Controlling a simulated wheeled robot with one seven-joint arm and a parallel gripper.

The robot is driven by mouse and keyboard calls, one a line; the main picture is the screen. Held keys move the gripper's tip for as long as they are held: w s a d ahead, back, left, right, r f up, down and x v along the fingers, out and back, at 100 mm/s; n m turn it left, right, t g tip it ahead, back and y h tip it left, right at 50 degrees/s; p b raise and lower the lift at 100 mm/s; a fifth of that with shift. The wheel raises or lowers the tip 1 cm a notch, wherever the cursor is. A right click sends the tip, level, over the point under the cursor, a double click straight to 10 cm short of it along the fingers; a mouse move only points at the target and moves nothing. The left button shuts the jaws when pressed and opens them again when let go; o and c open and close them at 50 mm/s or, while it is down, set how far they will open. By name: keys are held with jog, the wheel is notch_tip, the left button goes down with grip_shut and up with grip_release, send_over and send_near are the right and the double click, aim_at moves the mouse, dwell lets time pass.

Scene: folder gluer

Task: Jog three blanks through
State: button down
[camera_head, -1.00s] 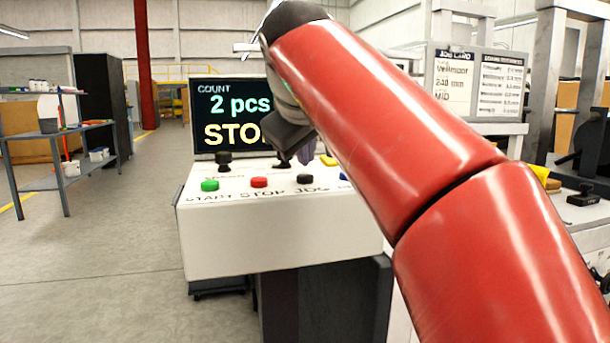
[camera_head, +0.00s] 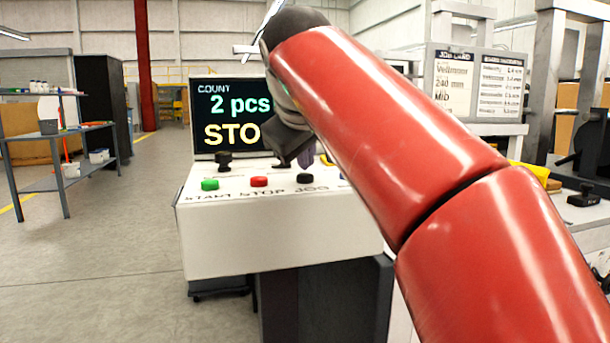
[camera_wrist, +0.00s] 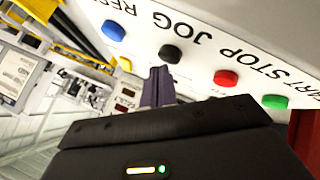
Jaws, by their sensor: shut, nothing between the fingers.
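The control panel (camera_head: 270,235) carries green START (camera_head: 209,184), red STOP (camera_head: 259,181) and black JOG (camera_head: 304,178) buttons. A blue button beside JOG is mostly hidden by my arm. The display (camera_head: 233,115) reads COUNT 2 pcs, with a partly covered yellow word starting STO. My gripper (camera_head: 307,162) is shut and empty above the back of the panel, behind JOG in this view. In the wrist view its purple fingers (camera_wrist: 158,76) point toward the black JOG button (camera_wrist: 171,53); I cannot tell whether they touch it. No blanks are clearly recognisable.
A black knob (camera_head: 223,160) stands at the panel's back left, close to the display. A job card board (camera_head: 454,84) and machine frames stand at the right. A shelf table (camera_head: 70,130) stands at the left, with open floor before it.

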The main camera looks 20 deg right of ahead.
aim_at(305, 177)
jog(key=shift+f+b, duration=0.35)
jog(key=shift+f, duration=0.15)
dwell(0.3)
jog(key=shift+r, duration=0.1)
jog(key=shift+r+p, duration=0.8)
jog(key=shift+p, duration=0.2)
jog(key=shift+r, duration=0.1)
notch_tip(305, 177, up, 5)
jog(key=p, duration=0.4)
dwell(0.5)
